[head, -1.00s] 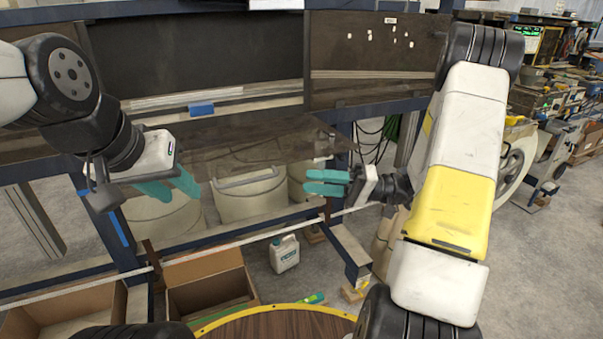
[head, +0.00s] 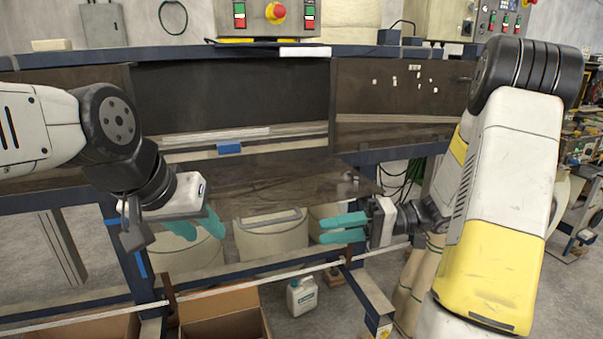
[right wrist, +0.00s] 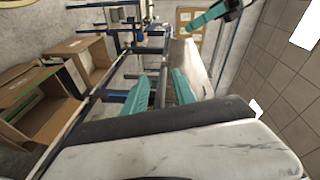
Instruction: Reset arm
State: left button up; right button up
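The two grippers are well apart.
A dark bench with a shelf (head: 285,185) and a small blue block (head: 229,149) stands ahead. Pale bins (head: 270,238) sit beneath it. A white jug (head: 301,296) and an open cardboard box (head: 222,312) are on the floor. A blue-grey frame bar lies near my right gripper.

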jog(key=s+r+h, duration=0.2)
jog(key=s+h, duration=0.8)
jog(key=d+r+m+t+h, duration=0.2)
jog(key=d+r+t+h, duration=0.2)
jog(key=r+t, duration=0.2)
jog(key=shift+d+r+m+t+h, duration=0.25)
jog(key=shift+d+m+t+h, duration=0.15)
jog(key=shift+t, duration=0.3)
